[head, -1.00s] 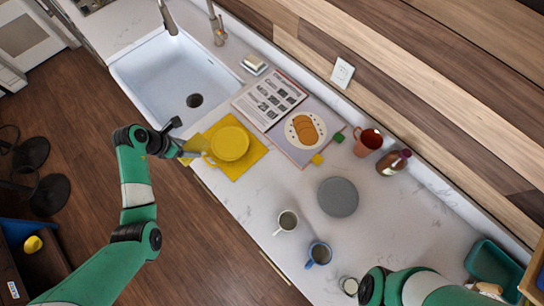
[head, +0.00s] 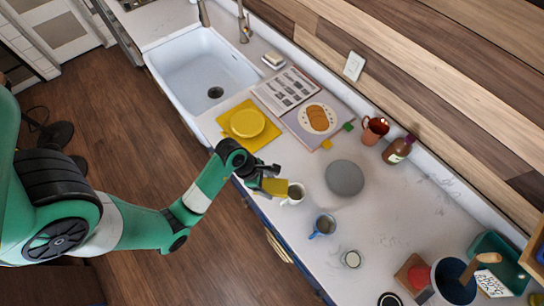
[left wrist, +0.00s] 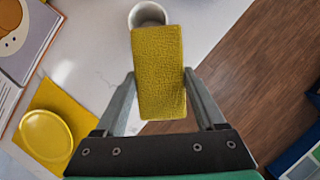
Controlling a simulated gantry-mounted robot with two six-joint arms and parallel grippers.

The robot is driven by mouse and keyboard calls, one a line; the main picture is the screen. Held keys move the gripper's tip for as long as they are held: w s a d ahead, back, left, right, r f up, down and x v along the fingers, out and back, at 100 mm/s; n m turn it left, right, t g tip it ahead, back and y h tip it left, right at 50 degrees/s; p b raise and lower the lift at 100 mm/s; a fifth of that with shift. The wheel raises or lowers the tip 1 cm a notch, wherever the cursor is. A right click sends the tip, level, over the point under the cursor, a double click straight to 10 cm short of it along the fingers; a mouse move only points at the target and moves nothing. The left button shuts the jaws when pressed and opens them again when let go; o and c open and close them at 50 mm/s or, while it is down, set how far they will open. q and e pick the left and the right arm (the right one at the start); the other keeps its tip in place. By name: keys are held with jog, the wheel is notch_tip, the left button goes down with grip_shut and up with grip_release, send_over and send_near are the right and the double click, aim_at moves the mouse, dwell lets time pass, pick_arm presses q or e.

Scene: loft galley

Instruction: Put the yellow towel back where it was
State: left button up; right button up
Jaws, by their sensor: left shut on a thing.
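My left gripper (head: 270,184) is shut on a folded yellow towel (head: 276,187). It holds the towel near the front edge of the counter, close beside the white mug (head: 296,193). In the left wrist view the towel (left wrist: 158,75) shows as a textured yellow block between the two fingers (left wrist: 160,100), partly covering the mug (left wrist: 149,13). Whether towel and mug touch, I cannot tell. My right gripper is not in view.
A yellow plate (head: 247,123) lies on a yellow mat (head: 264,141) by the sink (head: 200,70). Clear counter lies right of the grey plate.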

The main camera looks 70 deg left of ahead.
pick_arm(q)
jog(key=w+a+f+b, duration=0.2)
jog(key=w+a+f, duration=0.15)
jog(key=a, duration=0.45)
jog(key=b, duration=0.2)
send_over(268, 163)
jog(key=s+d, duration=0.1)
jog(key=d, duration=0.1)
jog(key=f, duration=0.5)
jog(key=shift+d+f, duration=0.15)
jog(key=shift+d, duration=0.05)
jog(key=shift+w+a+f, duration=0.15)
jog(key=shift+a+f, duration=0.15)
jog(key=shift+a, duration=0.05)
jog(key=shift+a+f+b, duration=0.15)
jog(key=shift+f+b, duration=0.3)
jog(key=shift+f, duration=1.25)
jog(key=shift+f, duration=0.2)
jog(key=o, duration=1.3)
jog(key=shift+r, duration=0.1)
